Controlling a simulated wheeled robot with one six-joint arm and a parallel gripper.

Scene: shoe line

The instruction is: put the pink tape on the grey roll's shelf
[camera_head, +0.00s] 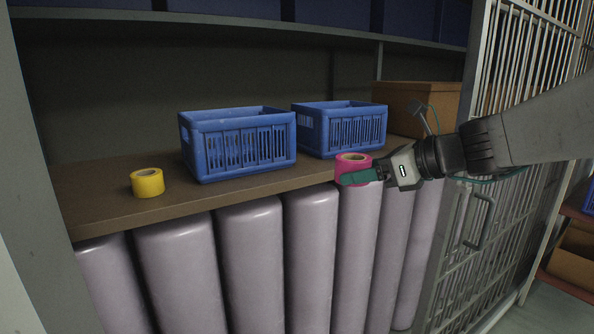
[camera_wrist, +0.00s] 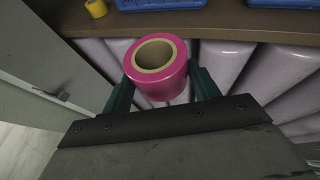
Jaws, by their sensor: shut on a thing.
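The pink tape (camera_head: 352,161) is a roll with a tan core. My gripper (camera_head: 358,177) is shut on it at the shelf's front edge, above the upright rolls below. In the wrist view the pink tape (camera_wrist: 157,67) sits between the two green fingers of my gripper (camera_wrist: 160,85), its core opening showing. A brown shelf (camera_head: 100,205) behind it bears a yellow roll (camera_head: 147,183) at its left end. The yellow roll also shows in the wrist view (camera_wrist: 96,8). I see no grey tape roll in either view.
Two blue crates (camera_head: 240,147) (camera_head: 345,130) and a cardboard box (camera_head: 420,105) stand on the shelf. Large pale rolls (camera_head: 255,260) stand below it. A metal grille door (camera_head: 500,200) is at the right. Bare shelf lies around the yellow roll.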

